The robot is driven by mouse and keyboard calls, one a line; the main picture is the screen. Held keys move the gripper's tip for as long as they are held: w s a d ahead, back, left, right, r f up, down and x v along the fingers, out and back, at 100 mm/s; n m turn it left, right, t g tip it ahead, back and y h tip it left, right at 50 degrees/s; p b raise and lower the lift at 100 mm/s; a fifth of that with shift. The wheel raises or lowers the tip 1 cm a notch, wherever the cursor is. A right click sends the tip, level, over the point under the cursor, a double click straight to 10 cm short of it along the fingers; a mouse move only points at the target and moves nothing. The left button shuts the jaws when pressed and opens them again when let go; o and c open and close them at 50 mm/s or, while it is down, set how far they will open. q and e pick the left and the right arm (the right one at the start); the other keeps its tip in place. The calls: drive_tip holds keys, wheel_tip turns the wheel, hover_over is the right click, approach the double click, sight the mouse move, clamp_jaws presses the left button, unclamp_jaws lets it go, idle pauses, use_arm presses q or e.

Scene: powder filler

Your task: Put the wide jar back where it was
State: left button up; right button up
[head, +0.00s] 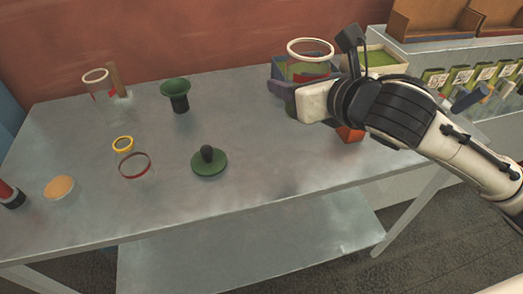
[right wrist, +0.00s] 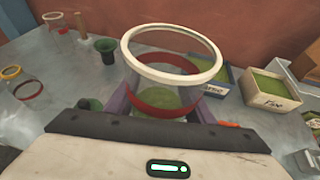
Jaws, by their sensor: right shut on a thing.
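The wide jar is clear, with a white rim (head: 311,48) and a red band. It is at the back right of the table, and it fills the middle of the right wrist view (right wrist: 172,52). My right gripper (head: 300,92) is shut on the jar, its fingers on either side of the lower part. Green shows in the jar's lower part; I cannot tell whether it is inside or seen through the glass. The jar's base is hidden, so I cannot tell if it touches the table. My left gripper is not in view.
A blue box (right wrist: 212,78) and a cream box (right wrist: 270,92) of green powder stand behind the jar. A green funnel (head: 175,94), a green disc with a dark knob (head: 209,164) and clear ringed vessels (head: 134,166) stand left. The table's middle front is clear.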

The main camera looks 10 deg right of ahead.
drive_tip(key=w+a+f+n+y, duration=0.1)
drive_tip(key=f, duration=0.2)
drive_tip(key=w+a+f+n+y+b, duration=0.1)
drive_tip(key=w+f, duration=0.1)
drive_tip(key=f, duration=0.2)
drive_tip(key=w+a+f+g+y, duration=0.1)
drive_tip(key=w+f, duration=0.1)
drive_tip(key=f, duration=0.1)
drive_tip(key=shift+f+n, duration=0.25)
drive_tip(key=shift+n, duration=0.15)
drive_tip(key=shift+f+b, duration=0.4)
drive_tip(key=shift+f, duration=1.95)
drive_tip(key=o, duration=1.2)
drive_tip(key=shift+f, duration=0.15)
